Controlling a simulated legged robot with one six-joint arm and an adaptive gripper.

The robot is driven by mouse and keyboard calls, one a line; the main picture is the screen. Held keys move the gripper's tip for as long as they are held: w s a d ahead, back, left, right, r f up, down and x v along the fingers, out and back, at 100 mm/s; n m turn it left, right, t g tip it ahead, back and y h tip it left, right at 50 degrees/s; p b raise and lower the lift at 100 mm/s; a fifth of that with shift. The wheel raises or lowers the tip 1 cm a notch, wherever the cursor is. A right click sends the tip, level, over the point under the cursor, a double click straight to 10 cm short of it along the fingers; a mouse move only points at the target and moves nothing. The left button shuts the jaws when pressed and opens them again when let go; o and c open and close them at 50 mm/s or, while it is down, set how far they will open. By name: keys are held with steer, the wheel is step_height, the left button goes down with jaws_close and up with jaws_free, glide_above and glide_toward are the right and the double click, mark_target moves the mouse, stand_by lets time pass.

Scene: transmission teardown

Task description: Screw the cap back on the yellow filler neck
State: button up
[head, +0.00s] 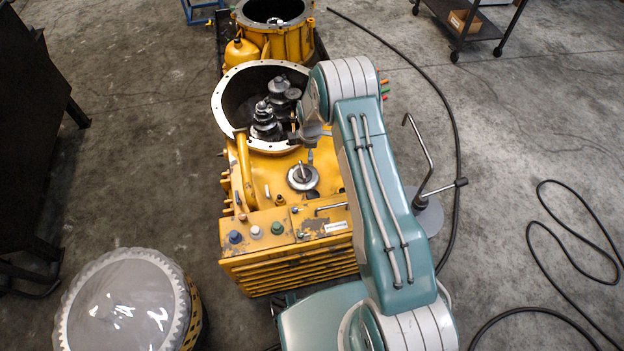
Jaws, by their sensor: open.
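A yellow tube, which looks like the filler neck (244,172), rises along the left side of the yellow transmission housing (272,170). Its upper end is near the rim of the round opening, and I cannot make out a cap on it. A round silver disc with a raised bar (303,178) sits on the housing's top face; I cannot tell whether it is the cap. My gripper (304,146) is over the housing, just above that disc in the picture and right of the tube. It is open, small in view and partly hidden by my arm.
Dark gears (268,118) stand inside the round opening. Colored knobs (256,232) line the front of the housing. A metal stand with a bent rod (428,212) is at right. A large ribbed translucent dome (125,305) is at lower left. Black cables (455,130) lie on the floor.

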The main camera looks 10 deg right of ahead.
mark_target(313, 195)
steer(key=shift+s+d+f+n+g, duration=0.15)
steer(key=shift+s+f+n, duration=0.25)
steer(key=shift+f, duration=3.6)
steer(key=shift+s+f+n+g, duration=0.1)
steer(key=shift+s+f+n, duration=0.35)
steer(key=shift+f, duration=3.5)
steer(key=shift+s+d+f+n+g, duration=0.15)
steer(key=shift+s+f+n, duration=0.25)
steer(key=shift+f, duration=3.6)
steer(key=c, duration=1.2)
steer(key=shift+c, duration=0.2)
steer(key=shift+r, duration=2.55)
